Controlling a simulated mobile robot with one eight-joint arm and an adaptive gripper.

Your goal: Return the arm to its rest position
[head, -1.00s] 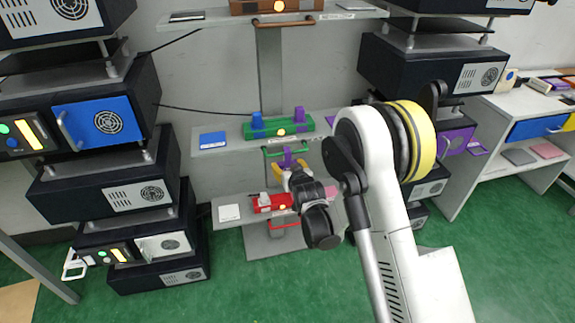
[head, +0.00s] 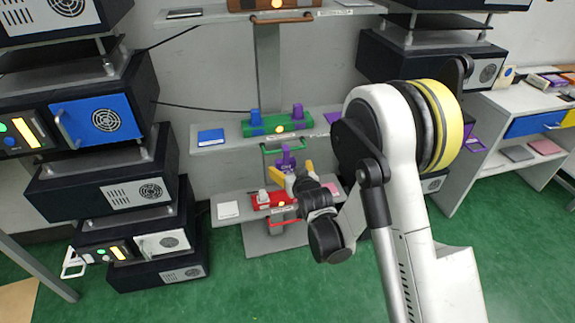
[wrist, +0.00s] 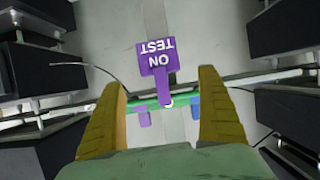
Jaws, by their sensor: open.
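My gripper (head: 290,178) is open and empty in the head view, in front of the shelf stand and just below a purple tag (head: 286,160). In the wrist view, the two yellow fingers of my gripper (wrist: 163,82) are spread wide. The purple tag, reading "ON TEST", shows upside down between them in the wrist view (wrist: 157,60), farther off and apart from the fingers. The tag seems to hang at the green fixture (head: 267,130), which has one blue and one purple lever. My raised arm (head: 385,150) fills the right centre of the head view.
A red fixture (head: 265,199) sits on the lower shelf behind my gripper. Dark cabinets stand left (head: 100,190) and right (head: 400,70) of the stand. A grey desk (head: 500,125) is at far right. The green floor (head: 240,290) in front is clear.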

